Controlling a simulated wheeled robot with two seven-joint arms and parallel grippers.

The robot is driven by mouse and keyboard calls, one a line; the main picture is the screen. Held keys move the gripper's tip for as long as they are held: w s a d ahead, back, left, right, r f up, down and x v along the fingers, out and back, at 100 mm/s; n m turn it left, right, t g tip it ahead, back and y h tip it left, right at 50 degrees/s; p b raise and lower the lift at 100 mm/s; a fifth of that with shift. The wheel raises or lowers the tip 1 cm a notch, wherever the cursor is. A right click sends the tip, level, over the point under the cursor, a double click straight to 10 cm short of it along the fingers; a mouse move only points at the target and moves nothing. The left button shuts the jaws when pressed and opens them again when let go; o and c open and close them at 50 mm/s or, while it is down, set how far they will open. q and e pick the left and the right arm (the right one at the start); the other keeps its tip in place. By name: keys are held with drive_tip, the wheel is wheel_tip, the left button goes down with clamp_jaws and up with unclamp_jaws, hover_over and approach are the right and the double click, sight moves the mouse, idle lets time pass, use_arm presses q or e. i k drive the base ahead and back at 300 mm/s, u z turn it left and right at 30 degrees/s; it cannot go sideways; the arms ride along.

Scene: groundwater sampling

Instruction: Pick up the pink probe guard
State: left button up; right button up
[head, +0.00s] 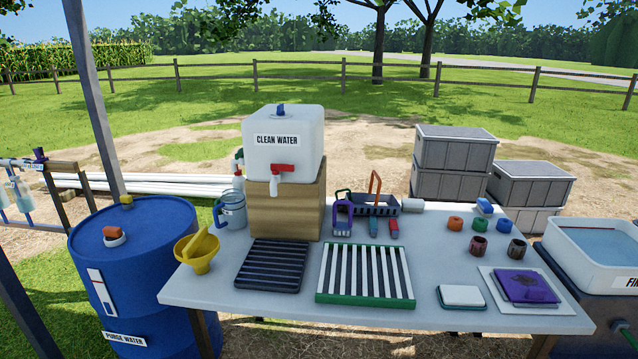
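I cannot make out a clearly pink probe guard. Neither of my grippers is in view.
The grey table (440,268) holds a clean water tank (300,145) on a wooden block, a black rack (271,281), a green-framed rack (323,297), a yellow funnel (203,262) and a folded purple cloth (526,286). A blue barrel (140,290) stands left, a water basin (590,275) right.

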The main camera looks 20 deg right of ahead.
sight(478, 245)
drive_tip(key=z, duration=1.65)
